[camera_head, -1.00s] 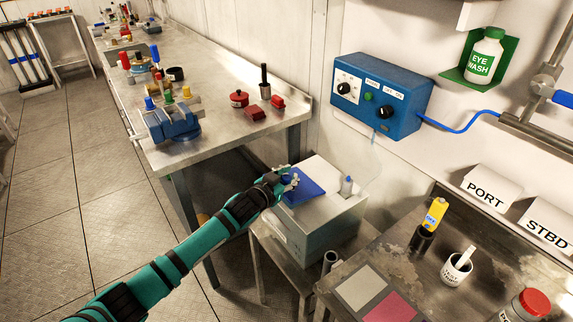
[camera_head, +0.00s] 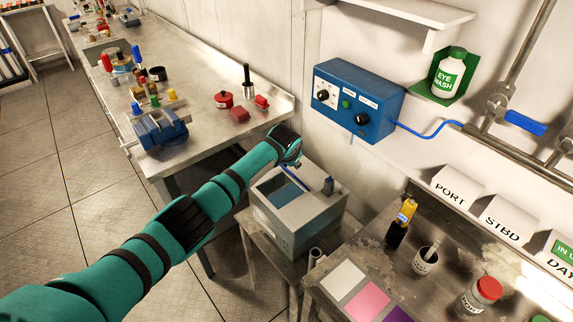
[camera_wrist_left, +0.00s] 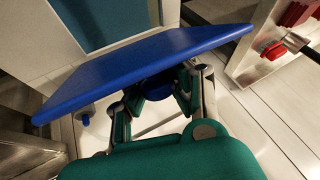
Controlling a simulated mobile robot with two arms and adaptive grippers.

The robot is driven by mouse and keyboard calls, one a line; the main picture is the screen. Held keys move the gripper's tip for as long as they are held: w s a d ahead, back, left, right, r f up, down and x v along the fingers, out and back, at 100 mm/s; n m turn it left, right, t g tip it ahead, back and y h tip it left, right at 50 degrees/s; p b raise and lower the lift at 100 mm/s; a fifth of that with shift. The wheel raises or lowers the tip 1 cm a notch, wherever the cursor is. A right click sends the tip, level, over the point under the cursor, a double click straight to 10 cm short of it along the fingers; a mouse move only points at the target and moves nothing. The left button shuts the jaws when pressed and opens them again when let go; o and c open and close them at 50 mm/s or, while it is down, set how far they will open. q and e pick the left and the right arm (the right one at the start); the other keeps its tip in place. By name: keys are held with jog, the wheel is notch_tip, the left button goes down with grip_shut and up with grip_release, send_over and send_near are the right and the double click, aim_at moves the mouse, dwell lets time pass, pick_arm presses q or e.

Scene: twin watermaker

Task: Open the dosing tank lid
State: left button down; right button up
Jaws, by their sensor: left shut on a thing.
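The dosing tank (camera_head: 292,232) is a grey box on a low stand below the blue control box. Its top shows a rectangular opening (camera_head: 280,189) with blue-teal inside. In the left wrist view the blue lid (camera_wrist_left: 120,70) stands tilted up beside that opening, which shows at upper left (camera_wrist_left: 98,18). My left gripper (camera_wrist_left: 160,92) is shut on the knob under the lid's near face. In the head view my left gripper (camera_head: 292,158) is above the tank's back edge, and the lid shows only as a thin blue edge. My right gripper is out of view.
A grey fitting (camera_head: 328,186) stands on the tank top, right of the opening. The metal workbench (camera_head: 205,125) with a blue vise (camera_head: 160,131) is behind left. The blue control box (camera_head: 358,98) is on the wall. A stained bench (camera_head: 378,243) with cups is at right.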

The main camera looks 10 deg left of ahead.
pick_arm(q)
jog(key=shift+w+d+r, duration=0.65)
jog(key=shift+r, duration=0.15)
jog(key=c, duration=1.6)
grip_release()
jog(key=shift+d+r, duration=0.1)
jog(key=shift+c, duration=0.2)
jog(key=o, duration=0.6)
jog(key=shift+s+b, duration=0.3)
jog(key=shift+s, duration=0.15)
jog(key=shift+w+a+f, duration=0.15)
jog(key=shift+a+f, duration=0.05)
jog(key=shift+f, duration=0.05)
jog(key=v, duration=1.2)
